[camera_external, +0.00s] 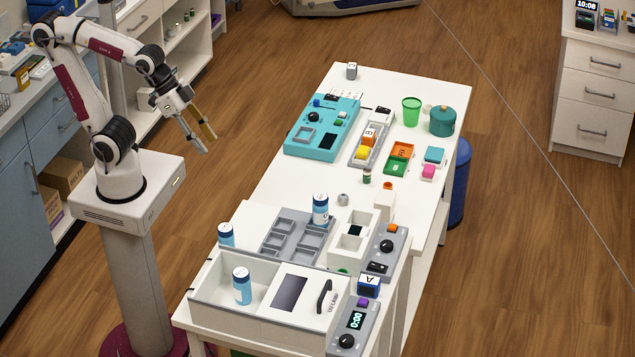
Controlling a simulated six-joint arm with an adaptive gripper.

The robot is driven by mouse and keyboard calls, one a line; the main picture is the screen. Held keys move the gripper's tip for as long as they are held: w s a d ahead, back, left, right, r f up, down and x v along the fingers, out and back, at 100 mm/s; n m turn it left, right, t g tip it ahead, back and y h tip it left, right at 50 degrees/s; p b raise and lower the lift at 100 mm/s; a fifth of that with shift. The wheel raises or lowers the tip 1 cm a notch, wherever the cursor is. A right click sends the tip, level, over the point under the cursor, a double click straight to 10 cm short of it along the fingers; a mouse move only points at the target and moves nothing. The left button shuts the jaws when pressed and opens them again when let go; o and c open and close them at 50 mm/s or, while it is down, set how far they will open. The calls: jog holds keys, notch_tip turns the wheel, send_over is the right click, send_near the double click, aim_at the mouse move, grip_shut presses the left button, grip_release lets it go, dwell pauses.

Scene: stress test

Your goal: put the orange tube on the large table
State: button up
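The large white table (300,182) runs through the middle of the view, covered with trays, boxes and bottles. I cannot clearly make out an orange tube. A small orange piece (388,186) shows on top of a white bottle-like object (384,203) near the table's right edge; whether it is a tube or a cap I cannot tell. My gripper (208,146) hangs in the air left of the table, above the floor. Its two fingers are apart with nothing visible between them.
A white bin with a lidded box (292,293) and blue-white bottles (242,287) fill the near end. A grey rack (283,236), teal device (322,126), green cup (411,111) and teal pot (442,121) stand farther back. Bare tabletop lies left of centre.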

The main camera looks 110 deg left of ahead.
jog(key=s+g, duration=0.1)
jog(key=s, duration=0.7)
jog(key=shift+s+d+f, duration=0.15)
jog(key=shift+d+f, duration=0.05)
jog(key=shift+f, duration=0.25)
